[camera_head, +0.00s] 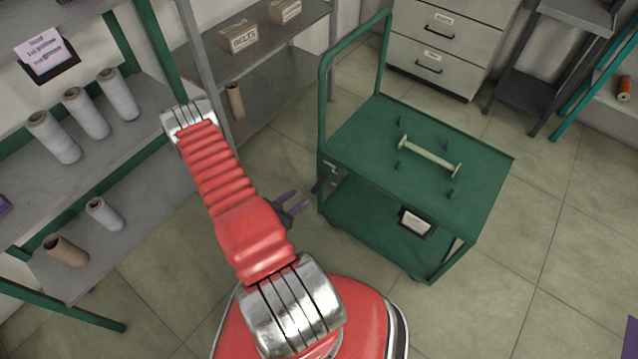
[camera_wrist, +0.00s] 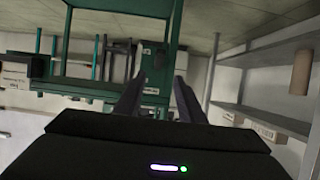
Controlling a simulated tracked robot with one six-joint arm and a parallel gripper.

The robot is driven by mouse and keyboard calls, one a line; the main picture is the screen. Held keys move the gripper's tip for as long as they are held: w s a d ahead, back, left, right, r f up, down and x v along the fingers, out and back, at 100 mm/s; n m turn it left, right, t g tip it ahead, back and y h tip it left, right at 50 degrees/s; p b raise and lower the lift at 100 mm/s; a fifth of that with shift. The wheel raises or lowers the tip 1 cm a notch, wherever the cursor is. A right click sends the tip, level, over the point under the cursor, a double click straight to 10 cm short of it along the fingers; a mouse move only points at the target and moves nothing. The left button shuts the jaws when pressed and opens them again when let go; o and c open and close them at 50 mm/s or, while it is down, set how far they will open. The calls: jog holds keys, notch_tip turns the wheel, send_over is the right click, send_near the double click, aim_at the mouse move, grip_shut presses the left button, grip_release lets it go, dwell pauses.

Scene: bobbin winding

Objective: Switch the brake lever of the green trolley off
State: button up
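The green trolley (camera_head: 372,172) stands on the tiled floor right of my arm, its push handle (camera_head: 322,85) at the left end.
A spindle (camera_head: 428,156) and several pegs are on the trolley top; a framed card (camera_head: 416,223) is on its lower deck. Shelves with cones (camera_head: 85,112) stand left, a grey rack (camera_head: 272,85) behind, and a drawer cabinet (camera_head: 440,45) at the back.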

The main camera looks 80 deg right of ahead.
aim_at(318, 185)
jog(key=shift+s, duration=0.2)
jog(key=x, duration=1.4)
jog(key=shift+a, duration=0.1)
jog(key=shift+c, duration=0.5)
grip_shut()
jog(key=shift+s, duration=0.1)
